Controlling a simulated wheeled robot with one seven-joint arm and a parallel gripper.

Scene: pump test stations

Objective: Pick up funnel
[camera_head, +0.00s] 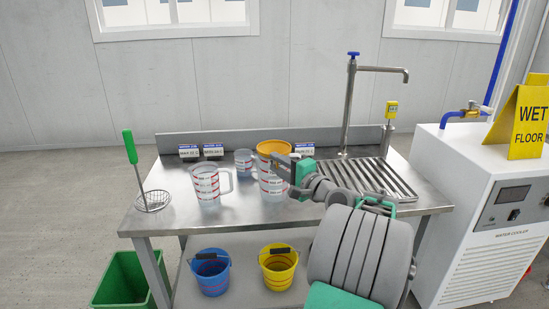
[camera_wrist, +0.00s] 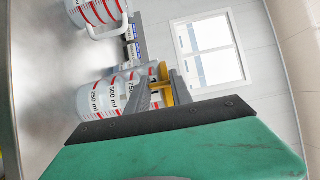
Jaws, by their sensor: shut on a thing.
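The funnel (camera_head: 272,147) is orange-yellow and sits at the mouth of a clear measuring jug (camera_head: 270,185) with red markings. Whether it rests on the jug or is slightly raised, I cannot tell. My gripper (camera_head: 281,163) reaches in from the right and is shut on the funnel's near side. In the wrist view, a yellow part of the funnel (camera_wrist: 166,88) shows between my gripper's fingers (camera_wrist: 163,84). The jug (camera_wrist: 98,99) appears sideways beside it there. Most of the funnel is hidden in that view.
A handled jug (camera_head: 208,186) and a small cup (camera_head: 243,162) stand left on the steel table (camera_head: 170,215). A strainer (camera_head: 152,201) lies farther left. A tall tap (camera_head: 349,105) and drain grate (camera_head: 368,177) are right. Blue (camera_head: 212,275) and yellow (camera_head: 279,270) buckets stand below.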

